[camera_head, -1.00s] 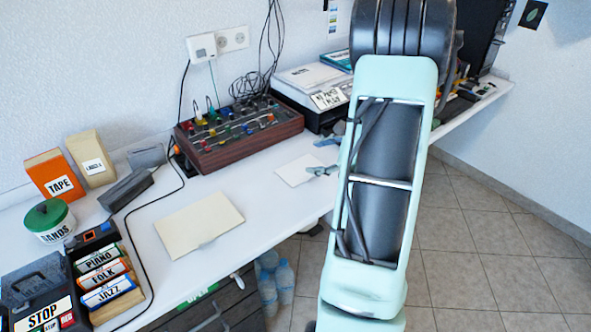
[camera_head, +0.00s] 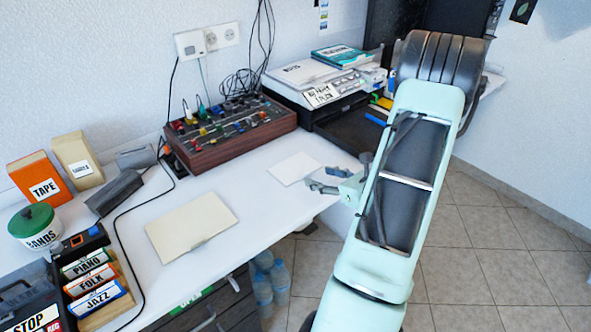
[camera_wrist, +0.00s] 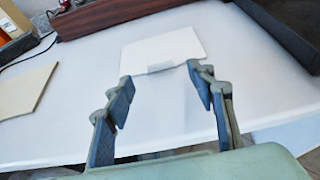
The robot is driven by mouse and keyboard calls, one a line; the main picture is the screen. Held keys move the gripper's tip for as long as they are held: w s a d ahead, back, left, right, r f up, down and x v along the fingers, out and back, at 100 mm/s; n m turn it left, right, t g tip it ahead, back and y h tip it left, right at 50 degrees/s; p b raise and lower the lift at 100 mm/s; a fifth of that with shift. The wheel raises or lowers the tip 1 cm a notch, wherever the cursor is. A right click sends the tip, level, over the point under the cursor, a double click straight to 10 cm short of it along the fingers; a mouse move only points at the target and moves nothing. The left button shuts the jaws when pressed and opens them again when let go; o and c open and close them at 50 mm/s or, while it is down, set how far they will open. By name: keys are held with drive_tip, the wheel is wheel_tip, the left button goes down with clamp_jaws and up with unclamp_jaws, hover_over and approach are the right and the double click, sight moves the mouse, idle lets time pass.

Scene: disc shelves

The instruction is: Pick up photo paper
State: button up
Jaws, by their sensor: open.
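A flat white sheet (camera_head: 292,168), which looks like the photo paper, lies on the white desk near its front edge. In the wrist view the white sheet (camera_wrist: 160,48) lies ahead of the fingers, with a small pale grey patch at its near edge. My gripper (camera_head: 327,180) is just right of the sheet in the head view, near the desk's edge. In the wrist view my gripper (camera_wrist: 160,80) is open and empty, its two fingers apart on either side of the sheet's near edge. I cannot tell whether they touch it.
A cream folder (camera_head: 192,226) lies to the left on the desk. A wood-sided mixer (camera_head: 235,130) stands behind the sheet, and a printer (camera_head: 320,92) with a dark tray stands at the back right. Labelled boxes fill the left end. Desk around the sheet is clear.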

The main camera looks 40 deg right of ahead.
sight(308, 173)
drive_tip(key=x, duration=0.5)
drive_tip(key=shift+w, duration=0.15)
drive_tip(key=shift+r, duration=0.1)
drive_tip(key=c, duration=1.2)
drive_tip(key=shift+c, duration=0.2)
